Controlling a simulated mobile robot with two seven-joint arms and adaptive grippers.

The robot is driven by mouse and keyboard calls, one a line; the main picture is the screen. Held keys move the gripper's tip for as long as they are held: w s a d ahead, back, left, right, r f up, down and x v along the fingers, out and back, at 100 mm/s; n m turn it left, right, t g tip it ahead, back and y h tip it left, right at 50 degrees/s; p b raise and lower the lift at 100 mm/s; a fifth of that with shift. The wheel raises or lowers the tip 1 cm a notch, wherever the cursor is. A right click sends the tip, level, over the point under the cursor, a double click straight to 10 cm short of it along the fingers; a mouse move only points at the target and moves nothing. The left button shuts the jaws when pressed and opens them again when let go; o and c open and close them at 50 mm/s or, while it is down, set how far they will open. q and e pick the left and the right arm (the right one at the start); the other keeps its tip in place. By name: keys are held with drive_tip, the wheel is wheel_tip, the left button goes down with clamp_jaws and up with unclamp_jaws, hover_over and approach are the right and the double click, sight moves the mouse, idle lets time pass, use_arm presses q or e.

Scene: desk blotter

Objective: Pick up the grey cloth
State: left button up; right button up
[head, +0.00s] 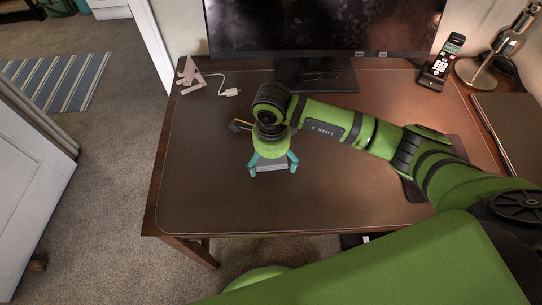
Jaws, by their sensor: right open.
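The grey cloth (271,164) lies on the brown desk blotter, near the middle of the desk, and looks like a small folded, flat piece. My right gripper (273,168) comes down over it with its teal fingers spread open, one at each side of the cloth. The gripper's body hides the cloth's far part. I cannot tell whether the fingers touch it. My left gripper is not in view.
A dark and yellow item (239,125) lies just left of my right wrist, partly hidden. A monitor (325,25) stands behind. A white cable (231,92) lies at back left; a phone (440,62) and lamp (485,68) stand at back right. The blotter's left front is clear.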

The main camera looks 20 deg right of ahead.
sight(275, 163)
drive_tip(key=shift+c, duration=0.4)
drive_tip(key=c, duration=0.9)
drive_tip(key=shift+r, duration=0.4)
drive_tip(key=r, duration=0.1)
drive_tip(key=r+b, duration=0.1)
drive_tip(key=s+r, duration=0.1)
drive_tip(key=shift+d+r, duration=0.3)
drive_tip(key=shift+r, duration=0.1)
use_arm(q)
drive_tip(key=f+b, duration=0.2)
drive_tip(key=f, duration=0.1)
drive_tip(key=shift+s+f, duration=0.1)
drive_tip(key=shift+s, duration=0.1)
use_arm(e)
drive_tip(key=s+d+r, duration=0.4)
drive_tip(key=s+r, duration=0.2)
drive_tip(key=s, duration=0.3)
drive_tip(key=shift+s+d+r, duration=0.2)
drive_tip(key=shift+d+r, duration=0.05)
drive_tip(key=shift+d, duration=0.15)
